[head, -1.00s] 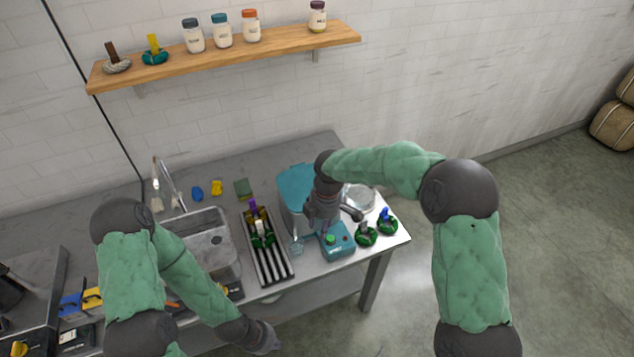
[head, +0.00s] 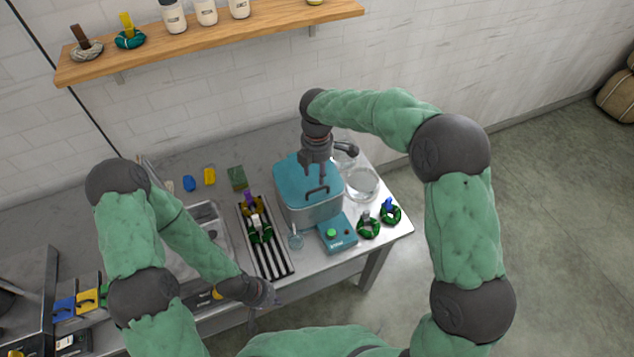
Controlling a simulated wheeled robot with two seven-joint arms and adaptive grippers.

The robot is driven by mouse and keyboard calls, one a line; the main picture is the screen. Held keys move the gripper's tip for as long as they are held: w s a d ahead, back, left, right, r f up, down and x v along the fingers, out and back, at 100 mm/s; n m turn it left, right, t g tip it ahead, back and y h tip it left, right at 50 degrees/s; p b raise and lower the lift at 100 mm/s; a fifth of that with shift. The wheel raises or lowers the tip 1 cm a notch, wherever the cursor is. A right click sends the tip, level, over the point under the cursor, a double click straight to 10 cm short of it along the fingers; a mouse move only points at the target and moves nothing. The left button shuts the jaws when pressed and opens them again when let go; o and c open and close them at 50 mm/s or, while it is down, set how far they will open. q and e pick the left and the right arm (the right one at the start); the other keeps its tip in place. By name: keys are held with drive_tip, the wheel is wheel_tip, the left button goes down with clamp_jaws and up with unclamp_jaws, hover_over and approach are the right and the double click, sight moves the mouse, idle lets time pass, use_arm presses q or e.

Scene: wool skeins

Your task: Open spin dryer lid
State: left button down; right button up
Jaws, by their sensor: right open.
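The spin dryer is a metal box (head: 302,214) with a teal lid (head: 292,178), which lies shut on top. A dark bar handle (head: 317,190) stands up on the lid. A teal control box (head: 337,234) with a green button joins its front right. My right gripper (head: 316,176) is open and points down over the lid, just above or behind the handle; I cannot tell whether it touches. It hides part of the lid's back edge. My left gripper (head: 268,301) is low near the table's front edge, away from the dryer; its fingers are unclear.
A striped rack (head: 272,256) holding skeins stands left of the dryer, beside a sink (head: 212,226). A small glass (head: 296,241) stands by the dryer's front left. A glass bowl (head: 362,183) and two green skeins (head: 369,228) are to its right. A wooden shelf (head: 215,38) hangs behind.

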hover_over(317, 184)
drive_tip(key=s, duration=0.4)
wheel_tip(317, 184, down, 7)
drive_tip(key=shift+a+f, duration=0.1)
drive_tip(key=shift+a, duration=0.05)
drive_tip(key=shift+c, duration=0.3)
clamp_jaws()
